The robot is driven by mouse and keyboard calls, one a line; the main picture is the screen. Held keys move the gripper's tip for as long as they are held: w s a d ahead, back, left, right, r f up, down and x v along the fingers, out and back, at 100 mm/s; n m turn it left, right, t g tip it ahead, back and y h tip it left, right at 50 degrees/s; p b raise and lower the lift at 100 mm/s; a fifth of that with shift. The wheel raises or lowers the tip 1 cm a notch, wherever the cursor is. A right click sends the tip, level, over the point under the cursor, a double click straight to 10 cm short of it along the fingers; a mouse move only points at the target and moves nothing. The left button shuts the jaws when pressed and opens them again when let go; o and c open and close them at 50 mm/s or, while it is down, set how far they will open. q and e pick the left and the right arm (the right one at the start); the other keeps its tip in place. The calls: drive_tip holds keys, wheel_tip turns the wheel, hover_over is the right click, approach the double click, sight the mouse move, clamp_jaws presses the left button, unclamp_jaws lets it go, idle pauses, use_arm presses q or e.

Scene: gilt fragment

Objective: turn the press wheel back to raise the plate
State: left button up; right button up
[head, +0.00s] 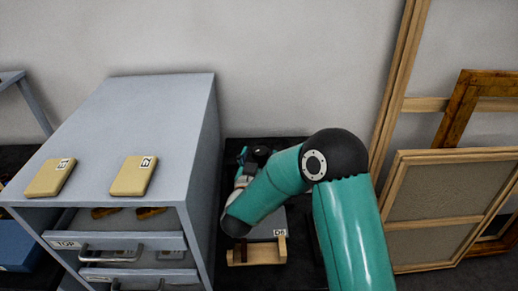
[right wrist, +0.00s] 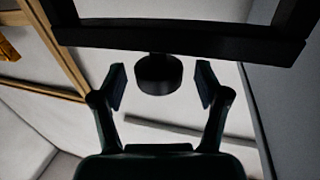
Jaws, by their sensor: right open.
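In the right wrist view my right gripper (right wrist: 162,84) is open, one finger on each side of a dark round piece (right wrist: 158,76) on a short stem. Gaps show between this piece and both fingers. Black bars (right wrist: 180,36) cross the view above it; the round piece appears to belong to the same press, but I cannot tell which part is the wheel. In the head view my right gripper (head: 246,157) is small and partly hidden beyond my teal arm. The press plate cannot be made out. My left gripper is out of view.
A grey drawer cabinet (head: 150,110) stands left, with two tan blocks (head: 50,178) (head: 134,176) on top. A grey piece labelled D6 (head: 279,233) and a wooden holder (head: 258,256) lie below my right forearm. Wooden frames (head: 400,212) lean at the right.

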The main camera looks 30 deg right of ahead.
drive_tip(key=shift+w+d, duration=0.5)
drive_tip(key=shift+d, duration=0.05)
